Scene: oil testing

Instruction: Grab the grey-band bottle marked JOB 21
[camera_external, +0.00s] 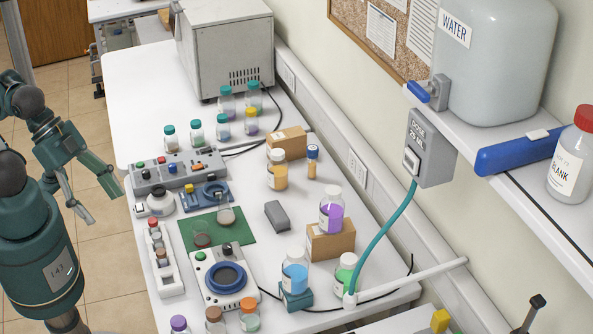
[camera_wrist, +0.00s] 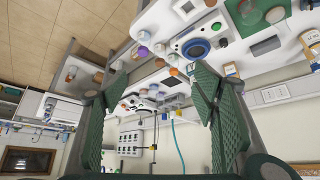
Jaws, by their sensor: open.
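My gripper (camera_external: 102,203) is open and empty, held off the left side of the white table, over the floor. Its two green fingers also frame the wrist view (camera_wrist: 150,92), with nothing between them. No grey band or JOB 21 marking can be read on any bottle. A bottle with amber contents (camera_external: 277,172) stands mid-table. Purple-capped (camera_external: 179,325), brown-capped (camera_external: 215,320) and orange-capped (camera_external: 249,317) bottles stand at the front edge.
A grey control box (camera_external: 170,172), a white vial rack (camera_external: 168,272) and a round-plated device (camera_external: 226,279) line the near side. A purple bottle (camera_external: 331,212) stands on a cardboard box (camera_external: 330,243). A teal hose (camera_external: 385,240) hangs at the right.

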